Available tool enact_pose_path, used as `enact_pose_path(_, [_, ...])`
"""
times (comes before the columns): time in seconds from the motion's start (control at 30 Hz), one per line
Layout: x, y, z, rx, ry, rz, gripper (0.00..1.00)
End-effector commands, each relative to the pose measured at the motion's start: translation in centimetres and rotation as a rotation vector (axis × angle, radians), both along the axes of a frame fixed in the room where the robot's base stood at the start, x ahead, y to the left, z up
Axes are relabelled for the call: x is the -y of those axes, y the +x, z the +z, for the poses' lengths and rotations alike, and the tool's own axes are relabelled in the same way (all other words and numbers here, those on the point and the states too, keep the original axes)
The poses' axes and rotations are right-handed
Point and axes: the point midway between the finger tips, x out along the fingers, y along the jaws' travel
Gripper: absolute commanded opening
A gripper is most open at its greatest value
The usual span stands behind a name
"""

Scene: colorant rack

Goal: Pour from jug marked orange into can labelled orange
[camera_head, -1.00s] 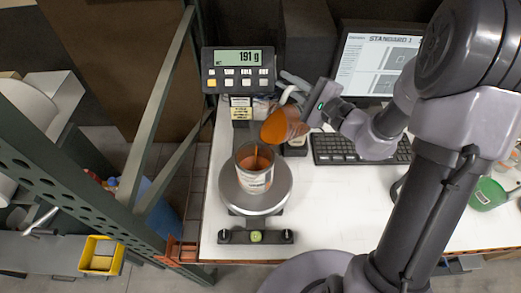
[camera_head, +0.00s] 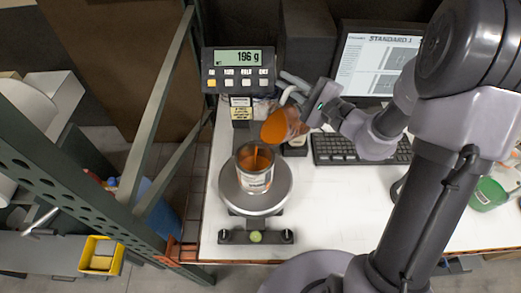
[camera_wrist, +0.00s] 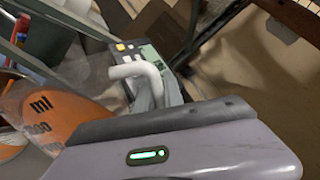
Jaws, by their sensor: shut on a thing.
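The jug (camera_head: 279,126) with orange liquid is tilted over the can, its mouth to the left. An orange stream falls from it into the open can (camera_head: 255,178), which stands upright on the round scale plate (camera_head: 228,196). The can's label shows but is too small to read. The scale display (camera_head: 238,57) reads 196 g. My gripper (camera_head: 297,95) is shut on the jug's handle.
A keyboard (camera_head: 362,148) and a monitor (camera_head: 378,60) stand behind my arm on the white table (camera_head: 325,220). A green container (camera_head: 487,194) is at the right. A green metal rack post (camera_head: 150,120) rises close left of the scale.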

Motion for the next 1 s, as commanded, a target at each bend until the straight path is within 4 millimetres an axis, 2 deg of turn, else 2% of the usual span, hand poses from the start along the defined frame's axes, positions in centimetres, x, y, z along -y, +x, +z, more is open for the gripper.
enact_pose_path(0.37, [0.3,0.3,0.0,-0.019,0.022,-0.002,0.00])
enact_pose_path(0.4, [1.5,1.3,-0.7,-0.115,0.126,-0.004,0.00])
enact_pose_path(0.47, [3.2,2.8,-5.3,-0.274,0.301,-0.005,0.00])
enact_pose_path(0.5, [3.9,3.4,-6.1,-0.322,0.354,-0.002,0.00])
enact_pose_path(0.6, [3.9,3.5,-5.4,-0.332,0.367,0.000,0.00])
enact_pose_path(0.67, [4.0,3.7,-5.7,-0.342,0.378,0.000,0.00])
enact_pose_path(1.0, [5.7,5.2,-11.4,-0.487,0.536,0.000,0.00])
